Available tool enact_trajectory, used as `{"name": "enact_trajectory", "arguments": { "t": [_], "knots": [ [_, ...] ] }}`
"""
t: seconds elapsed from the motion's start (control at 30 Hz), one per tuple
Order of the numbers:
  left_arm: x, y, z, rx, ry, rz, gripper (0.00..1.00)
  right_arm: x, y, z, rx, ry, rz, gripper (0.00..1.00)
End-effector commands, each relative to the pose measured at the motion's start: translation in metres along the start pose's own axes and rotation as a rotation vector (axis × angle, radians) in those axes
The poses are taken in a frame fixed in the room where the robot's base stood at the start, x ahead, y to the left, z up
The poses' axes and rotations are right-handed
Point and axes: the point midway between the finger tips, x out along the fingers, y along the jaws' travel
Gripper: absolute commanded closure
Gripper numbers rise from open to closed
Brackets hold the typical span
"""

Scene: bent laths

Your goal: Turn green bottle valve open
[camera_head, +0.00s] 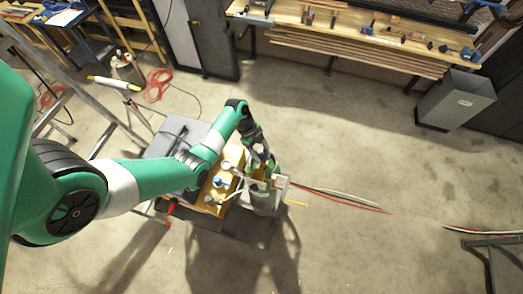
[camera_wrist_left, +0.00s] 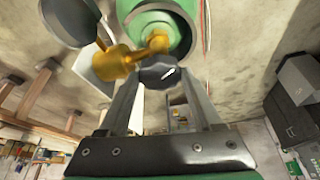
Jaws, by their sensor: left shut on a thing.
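The green bottle (camera_wrist_left: 178,36) shows at the top of the left wrist view, with a brass valve (camera_wrist_left: 118,62) on its end. A dark grey valve knob (camera_wrist_left: 157,74) sits between the two fingertips of my left gripper (camera_wrist_left: 158,80), which is shut on it. In the head view my left arm reaches in from the left and bends down to the bottle group. There my left gripper (camera_head: 264,167) is at the bottle top; the valve is too small and covered to make out. My right gripper is in neither view.
A yellow box with gauges (camera_head: 222,183) stands just left of the bottles. Red and white hoses (camera_head: 345,198) run right across the floor. A workbench (camera_head: 360,38) with tools is at the back, a grey bin (camera_head: 457,100) at right. Open floor lies between.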

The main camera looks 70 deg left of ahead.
Motion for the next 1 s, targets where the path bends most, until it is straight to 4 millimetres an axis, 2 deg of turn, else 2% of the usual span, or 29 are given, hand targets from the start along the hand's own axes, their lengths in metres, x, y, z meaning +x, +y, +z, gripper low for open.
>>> {"name": "enact_trajectory", "arguments": {
  "t": [0.6, 1.0],
  "knots": [
    [0.0008, 0.0057, -0.0022, -0.507, 0.001, -0.21, 0.9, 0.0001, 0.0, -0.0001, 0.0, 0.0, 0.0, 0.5],
    [0.0013, 0.0065, -0.0022, -0.674, 0.003, -0.278, 0.9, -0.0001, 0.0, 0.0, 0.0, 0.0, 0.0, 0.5]
  ]
}}
